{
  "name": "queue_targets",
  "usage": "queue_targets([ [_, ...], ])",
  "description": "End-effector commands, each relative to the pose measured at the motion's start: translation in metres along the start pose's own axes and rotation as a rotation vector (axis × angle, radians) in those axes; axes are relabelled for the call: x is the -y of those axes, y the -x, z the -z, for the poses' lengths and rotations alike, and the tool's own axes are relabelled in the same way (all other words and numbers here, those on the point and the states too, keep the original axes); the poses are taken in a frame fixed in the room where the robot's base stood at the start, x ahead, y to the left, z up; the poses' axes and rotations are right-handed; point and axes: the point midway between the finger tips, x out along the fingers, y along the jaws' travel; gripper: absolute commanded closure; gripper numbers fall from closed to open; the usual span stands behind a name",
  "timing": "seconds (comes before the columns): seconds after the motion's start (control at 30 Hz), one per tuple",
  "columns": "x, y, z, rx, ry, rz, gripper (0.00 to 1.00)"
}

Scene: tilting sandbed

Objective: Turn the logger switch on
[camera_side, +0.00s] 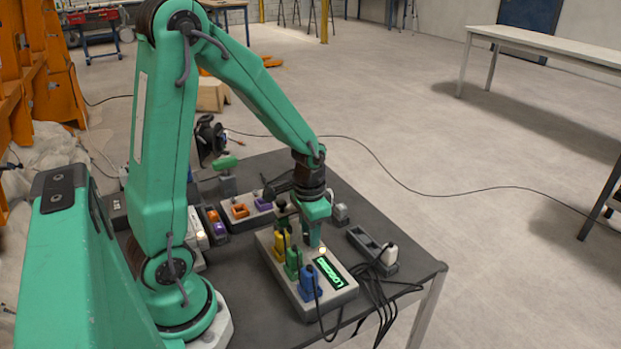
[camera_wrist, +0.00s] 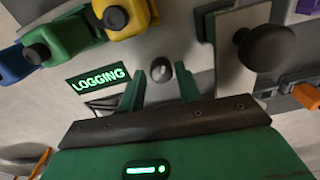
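The logger is a light grey box (camera_side: 340,294) on the dark table, with a lit green display (camera_side: 329,272). In the wrist view the display (camera_wrist: 97,79) reads "LOGGING". A small silver switch knob (camera_wrist: 161,69) stands on the panel beside the display. My gripper (camera_side: 316,240) is low over the box; in the wrist view its two green fingers (camera_wrist: 160,80) are apart, with the knob between their tips. I cannot tell whether either finger touches it. In the side view the fingers partly hide the switch.
Yellow (camera_side: 282,243), green (camera_side: 293,262) and blue (camera_side: 310,284) plugs stand along the box's left side. A black round knob (camera_wrist: 266,47) is right of my fingers in the wrist view. A white plug (camera_side: 388,254) stands in a grey holder to the right. Black cables cross the table's front edge.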

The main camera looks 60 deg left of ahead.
Motion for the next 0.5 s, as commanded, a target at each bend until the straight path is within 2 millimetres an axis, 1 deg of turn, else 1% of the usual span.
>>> queue_targets([
  [0.03, 0.0000, 0.0000, -0.0003, 0.001, 0.000, 0.000, 0.55],
  [0.07, 0.0001, -0.0001, -0.0005, 0.002, 0.001, 0.000, 0.53],
  [0.37, 0.0008, -0.0001, -0.0019, 0.005, 0.006, -0.001, 0.53],
  [0.5, 0.0011, 0.0037, -0.0016, 0.004, 0.006, -0.001, 0.53],
])
